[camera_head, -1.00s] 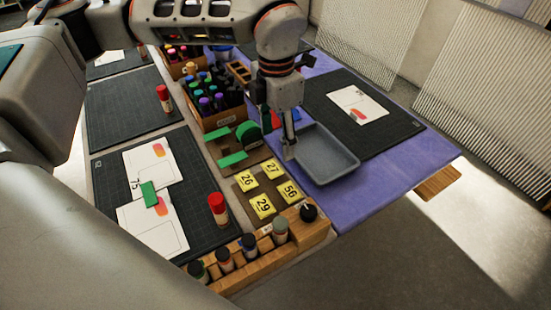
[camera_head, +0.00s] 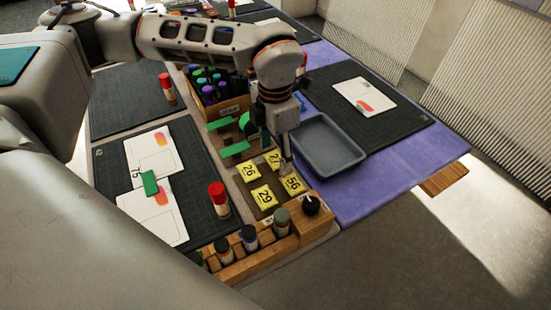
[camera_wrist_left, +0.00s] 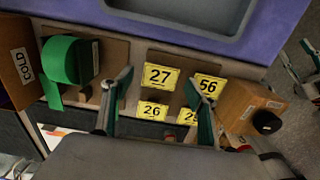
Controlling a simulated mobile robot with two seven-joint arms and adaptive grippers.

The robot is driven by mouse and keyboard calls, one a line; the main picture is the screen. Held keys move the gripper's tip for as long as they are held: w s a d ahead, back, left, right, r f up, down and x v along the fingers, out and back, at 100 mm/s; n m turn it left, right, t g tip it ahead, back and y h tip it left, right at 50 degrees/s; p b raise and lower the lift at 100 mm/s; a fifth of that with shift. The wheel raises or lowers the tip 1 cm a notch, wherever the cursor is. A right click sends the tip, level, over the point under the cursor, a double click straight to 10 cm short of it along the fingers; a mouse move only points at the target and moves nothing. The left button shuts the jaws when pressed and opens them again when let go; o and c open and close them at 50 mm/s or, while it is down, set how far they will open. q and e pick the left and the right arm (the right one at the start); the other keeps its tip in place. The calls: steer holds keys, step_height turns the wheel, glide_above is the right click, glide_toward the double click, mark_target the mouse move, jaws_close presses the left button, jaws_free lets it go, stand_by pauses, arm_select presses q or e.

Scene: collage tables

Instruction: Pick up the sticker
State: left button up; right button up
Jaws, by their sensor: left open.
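Several yellow numbered stickers lie on a brown board (camera_head: 244,190): 26 (camera_head: 249,171), 27 (camera_wrist_left: 161,76), 29 (camera_head: 262,195) and 56 (camera_head: 292,184). My left gripper (camera_head: 285,168) is over the board's far right part, close to 27 and 56, and partly covers 27 in the head view. In the left wrist view its two fingers (camera_wrist_left: 156,100) are apart, with 27 and 26 (camera_wrist_left: 152,110) showing between them and nothing held. The right finger partly covers 29 and 56. Parts that may be my right gripper (camera_wrist_left: 301,65) show at the right edge of the wrist view.
A grey tray (camera_head: 354,170) stands right of the board on purple cloth. A wooden rack with bottles (camera_head: 222,247) is in front, green tape (camera_wrist_left: 60,60) behind. A red glue stick (camera_head: 219,198) stands on the dark mat at left.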

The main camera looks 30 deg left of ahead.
arm_select(q)
steer(key=shift+f, duration=0.25)
stand_by(0.7)
steer(key=c, duration=0.8)
